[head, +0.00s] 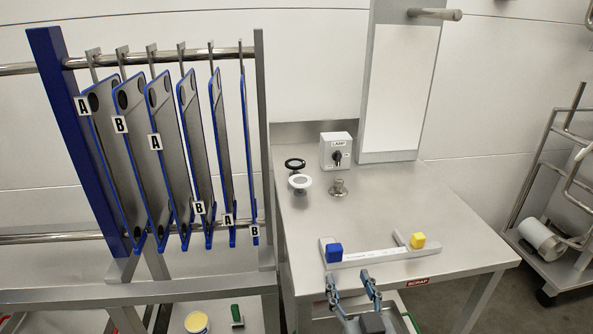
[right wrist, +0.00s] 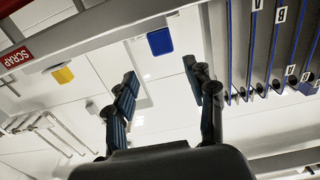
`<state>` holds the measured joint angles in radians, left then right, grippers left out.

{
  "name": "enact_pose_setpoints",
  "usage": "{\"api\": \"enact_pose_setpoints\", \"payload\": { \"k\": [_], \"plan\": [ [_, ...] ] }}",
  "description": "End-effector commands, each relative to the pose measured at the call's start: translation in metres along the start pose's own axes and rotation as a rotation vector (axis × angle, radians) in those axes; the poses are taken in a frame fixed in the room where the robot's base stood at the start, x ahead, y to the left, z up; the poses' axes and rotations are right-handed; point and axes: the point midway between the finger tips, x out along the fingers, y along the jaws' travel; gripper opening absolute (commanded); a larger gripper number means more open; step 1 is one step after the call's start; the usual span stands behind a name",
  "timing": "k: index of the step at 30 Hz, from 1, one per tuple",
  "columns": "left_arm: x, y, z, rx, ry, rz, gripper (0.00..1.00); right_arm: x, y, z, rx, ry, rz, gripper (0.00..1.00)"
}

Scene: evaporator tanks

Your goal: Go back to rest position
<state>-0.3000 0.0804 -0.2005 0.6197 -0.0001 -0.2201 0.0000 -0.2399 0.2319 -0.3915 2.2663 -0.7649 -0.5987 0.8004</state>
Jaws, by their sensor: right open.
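My right gripper (head: 350,283) is open and empty at the front edge of the steel table (head: 420,205), just in front of a grey bar with a blue block (head: 334,252) and a yellow block (head: 418,240). In the right wrist view its two fingers (right wrist: 159,68) stand wide apart with nothing between them. The blue block (right wrist: 160,41) and the yellow block (right wrist: 63,75) show beyond the fingers there. My left gripper is not in view.
A rack of hanging blue-edged plates (head: 160,150) marked A and B stands at left. A LAMP switch box (head: 337,150), a black ring (head: 295,164), a white disc (head: 300,182) and a metal knob (head: 339,188) are on the table. A wheeled cart (head: 570,270) is at right.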

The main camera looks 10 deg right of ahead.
Motion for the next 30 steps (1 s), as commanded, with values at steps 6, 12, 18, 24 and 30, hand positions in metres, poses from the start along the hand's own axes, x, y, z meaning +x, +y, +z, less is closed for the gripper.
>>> {"api": "enact_pose_setpoints", "payload": {
  "k": [6,12,18,24,30],
  "plan": [
    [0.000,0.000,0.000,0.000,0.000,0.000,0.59,-0.038,0.045,0.073,-0.014,-0.357,0.138,0.54],
    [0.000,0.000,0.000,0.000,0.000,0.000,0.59,-0.113,0.061,0.148,-0.057,-0.796,0.123,0.54],
    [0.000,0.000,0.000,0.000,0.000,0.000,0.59,-0.184,0.053,0.183,-0.091,-1.103,-0.004,0.54],
    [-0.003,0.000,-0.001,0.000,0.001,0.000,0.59,-0.214,0.045,0.215,-0.111,-1.254,-0.104,0.54],
    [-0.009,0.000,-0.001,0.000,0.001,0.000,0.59,-0.203,0.043,0.266,-0.112,-1.275,-0.105,0.54]
  ]
}}
